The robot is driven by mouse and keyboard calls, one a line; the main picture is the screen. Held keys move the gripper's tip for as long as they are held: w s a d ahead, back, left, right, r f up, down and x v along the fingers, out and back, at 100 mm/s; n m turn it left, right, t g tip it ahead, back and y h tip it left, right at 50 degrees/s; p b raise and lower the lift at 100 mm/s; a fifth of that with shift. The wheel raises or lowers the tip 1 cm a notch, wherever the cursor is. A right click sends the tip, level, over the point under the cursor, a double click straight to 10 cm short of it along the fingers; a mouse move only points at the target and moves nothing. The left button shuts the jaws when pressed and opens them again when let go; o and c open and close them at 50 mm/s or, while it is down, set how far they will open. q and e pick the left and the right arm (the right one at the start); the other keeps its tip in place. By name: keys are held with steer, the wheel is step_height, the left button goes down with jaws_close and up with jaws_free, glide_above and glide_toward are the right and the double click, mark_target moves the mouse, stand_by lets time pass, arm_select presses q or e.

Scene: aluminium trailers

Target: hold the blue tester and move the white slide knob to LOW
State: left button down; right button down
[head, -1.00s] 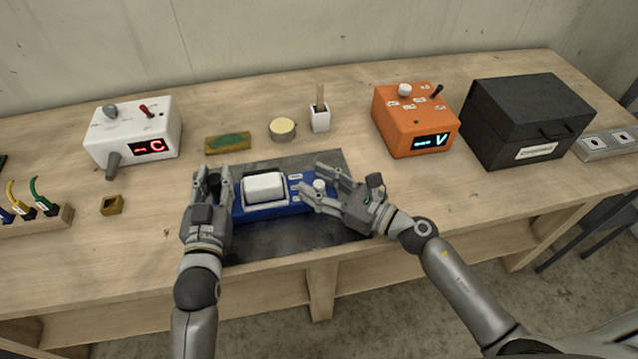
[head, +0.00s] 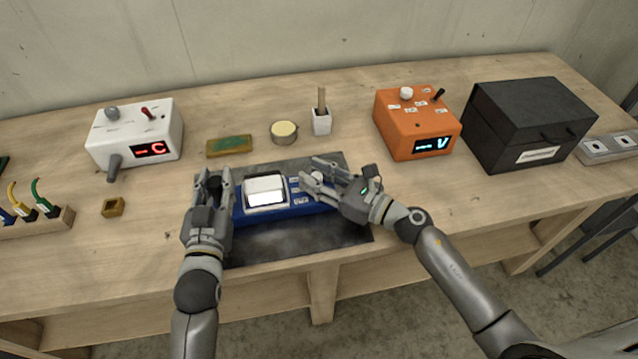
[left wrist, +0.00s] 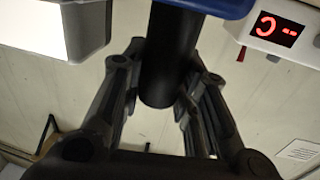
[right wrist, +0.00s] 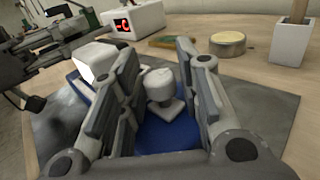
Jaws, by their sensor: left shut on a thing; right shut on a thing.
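The blue tester (head: 284,211) lies on the dark mat, with a white-framed screen (head: 266,197) that is lit. The white slide knob (right wrist: 160,87) is on the tester's blue top, between my right gripper's fingers. My right gripper (head: 320,178) is shut on that knob; it also shows in the right wrist view (right wrist: 158,95). My left gripper (head: 213,181) is shut on the tester's black handle (left wrist: 168,65) at its left end. Small white labels (head: 301,201) lie between screen and knob; their text is too small to read.
A white device (head: 135,135) with a red display stands at the left. A green-topped pad (head: 229,146), a round tin (head: 284,133) and a white cup (head: 321,122) stand behind the mat (head: 290,243). An orange device (head: 415,125) and a black box (head: 525,125) stand at right.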

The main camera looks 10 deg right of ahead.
steer(key=c, duration=1.3)
jaws_free()
steer(key=shift+o, duration=0.2)
steer(key=shift+s+d, duration=0.15)
steer(key=v, duration=1.1)
steer(key=shift+s+d, duration=0.25)
arm_select(q)
steer(key=c, duration=1.1)
jaws_free()
steer(key=shift+o, duration=0.2)
steer(key=shift+s, duration=0.1)
